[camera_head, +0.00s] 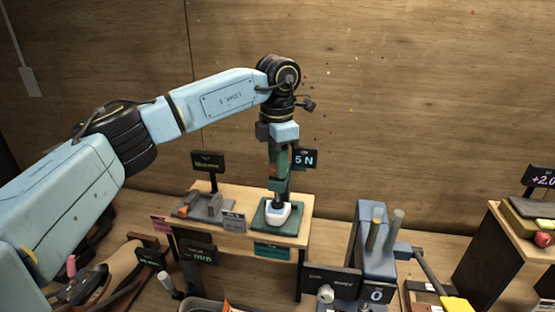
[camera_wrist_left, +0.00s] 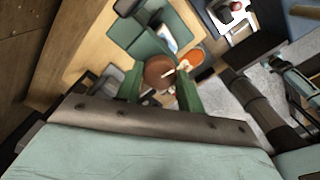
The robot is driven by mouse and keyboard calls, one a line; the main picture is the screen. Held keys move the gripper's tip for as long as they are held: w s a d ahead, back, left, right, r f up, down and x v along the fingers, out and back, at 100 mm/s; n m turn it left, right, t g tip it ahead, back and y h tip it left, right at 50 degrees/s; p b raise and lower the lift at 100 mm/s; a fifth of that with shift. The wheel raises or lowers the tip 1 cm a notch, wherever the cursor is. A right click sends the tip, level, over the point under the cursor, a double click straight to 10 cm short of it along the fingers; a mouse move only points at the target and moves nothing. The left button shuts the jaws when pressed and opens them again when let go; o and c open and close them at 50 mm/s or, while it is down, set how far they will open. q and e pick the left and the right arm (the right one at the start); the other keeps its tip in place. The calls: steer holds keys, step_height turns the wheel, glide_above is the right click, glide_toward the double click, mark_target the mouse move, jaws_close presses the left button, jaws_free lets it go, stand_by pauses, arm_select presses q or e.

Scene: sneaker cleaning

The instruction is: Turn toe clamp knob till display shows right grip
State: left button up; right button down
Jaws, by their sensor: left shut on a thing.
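My left gripper (camera_head: 280,185) points down over a green clamp base (camera_head: 296,228) on the small wooden stand. In the left wrist view its green fingers (camera_wrist_left: 160,80) are shut on a round brown knob (camera_wrist_left: 158,70) with a pale mark. A white shoe-like piece (camera_head: 277,216) sits on the clamp base just below the gripper. The display (camera_head: 306,159) stands behind the gripper; only "5 N" shows, and the gripper hides its left part. My right gripper is in neither view.
A grey fixture (camera_head: 205,206) and a dark sign (camera_head: 208,161) stand left of the clamp. A brown shoe (camera_head: 115,272) lies at lower left.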

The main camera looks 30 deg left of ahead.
arm_select(q)
steer(key=m, duration=0.5)
steer(key=shift+r+m, duration=0.1)
steer(key=shift+m, duration=0.2)
steer(key=m, duration=0.5)
steer(key=shift+p, duration=0.35)
steer(key=m, duration=1)
steer(key=shift+m, duration=0.6)
steer(key=o, duration=1)
